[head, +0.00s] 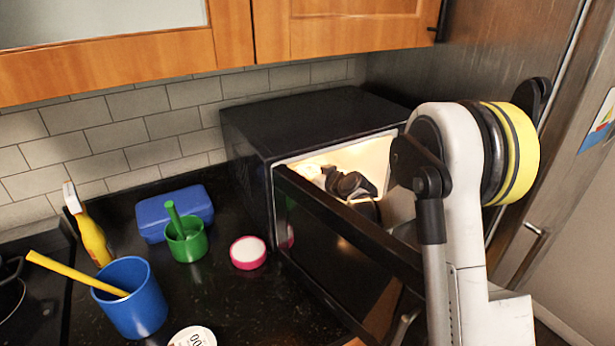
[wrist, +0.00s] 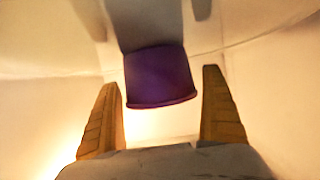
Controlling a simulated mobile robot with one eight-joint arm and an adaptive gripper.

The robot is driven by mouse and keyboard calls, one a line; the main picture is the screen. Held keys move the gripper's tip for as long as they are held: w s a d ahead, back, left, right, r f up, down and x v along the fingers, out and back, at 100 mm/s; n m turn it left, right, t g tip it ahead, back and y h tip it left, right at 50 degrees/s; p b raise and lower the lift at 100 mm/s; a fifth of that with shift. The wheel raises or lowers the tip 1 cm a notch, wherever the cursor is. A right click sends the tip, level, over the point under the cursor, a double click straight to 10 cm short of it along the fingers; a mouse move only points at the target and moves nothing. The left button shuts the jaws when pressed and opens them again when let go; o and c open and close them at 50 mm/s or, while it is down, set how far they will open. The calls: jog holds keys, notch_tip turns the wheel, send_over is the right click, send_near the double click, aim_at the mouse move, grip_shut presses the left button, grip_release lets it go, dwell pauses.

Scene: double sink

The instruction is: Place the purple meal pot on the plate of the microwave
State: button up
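The microwave (head: 300,125) stands on the counter with its door (head: 340,235) open and its inside lit. My gripper (head: 350,185) is inside the microwave in the head view. In the wrist view, the purple meal pot (wrist: 160,78) shows between the fingers of my gripper (wrist: 161,80). The fingers are open, with a visible gap on each side of the pot. The pot looks upside down or tilted in this view, and I cannot tell what it rests on. The pot is hidden in the head view. The microwave plate cannot be made out clearly in either view.
Left of the microwave are a pink-rimmed round container (head: 248,252), a green cup (head: 186,242), a blue box (head: 175,212), a blue cup (head: 131,298) with a yellow handle, and a yellow spray bottle (head: 93,238). The microwave walls are close around my gripper. Cabinets (head: 340,30) hang above.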

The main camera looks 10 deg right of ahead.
jog(key=shift+r, duration=0.1)
jog(key=shift+r, duration=0.2)
jog(key=p+v, duration=0.3)
jog(key=v, duration=0.9)
dwell(0.8)
